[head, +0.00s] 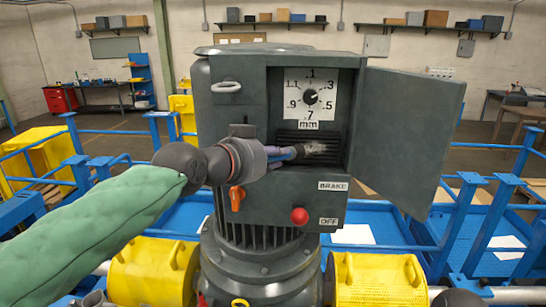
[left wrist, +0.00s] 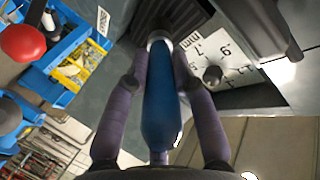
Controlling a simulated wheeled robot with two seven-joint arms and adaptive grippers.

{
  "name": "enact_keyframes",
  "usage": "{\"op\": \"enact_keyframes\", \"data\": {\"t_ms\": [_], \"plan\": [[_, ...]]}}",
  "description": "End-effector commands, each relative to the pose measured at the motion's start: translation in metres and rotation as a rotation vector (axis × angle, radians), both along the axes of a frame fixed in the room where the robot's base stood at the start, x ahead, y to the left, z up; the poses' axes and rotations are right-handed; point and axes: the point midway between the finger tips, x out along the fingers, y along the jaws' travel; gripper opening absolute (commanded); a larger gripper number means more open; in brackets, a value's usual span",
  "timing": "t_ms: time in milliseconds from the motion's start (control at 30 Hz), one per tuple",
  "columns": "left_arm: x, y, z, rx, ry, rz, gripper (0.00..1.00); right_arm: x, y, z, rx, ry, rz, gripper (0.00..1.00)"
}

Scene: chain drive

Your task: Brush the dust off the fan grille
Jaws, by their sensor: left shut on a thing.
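The fan grille (head: 288,136) is a dark slatted panel inside the open cabinet of the grey drive unit (head: 270,205), below the dial. My left gripper (head: 284,153) comes in from the left and is shut on the handle of a brush. The brush's pale bristles (head: 318,147) are at the lower right of the grille; I cannot tell whether they touch it. In the left wrist view the brush's blue handle (left wrist: 160,110) lies between my two purple fingers, with a metal ferrule beyond. The bristles are hard to make out there. Dust cannot be made out.
The cabinet door (head: 405,135) stands open to the right. A white dial (head: 311,95) is above the grille. An orange handle (head: 236,198) and a red knob (head: 299,216) are on the front below. Yellow guards (head: 380,280) and blue railings (head: 470,225) surround the base.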

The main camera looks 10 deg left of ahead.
Motion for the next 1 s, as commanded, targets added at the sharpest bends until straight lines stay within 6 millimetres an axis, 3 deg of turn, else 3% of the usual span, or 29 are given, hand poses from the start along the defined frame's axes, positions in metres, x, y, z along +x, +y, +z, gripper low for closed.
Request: {"op": "enact_keyframes", "data": {"t_ms": [467,1000], "plan": [[0.006,-0.002,0.0,0.002,0.0,0.0,0.0,0.0,0.0,0.001,0.0,0.0,0.0,0.54],[0.004,-0.036,0.001,0.001,0.0,0.0,0.0,0.0,0.0,0.016,0.0,0.0,0.0,0.54]]}}
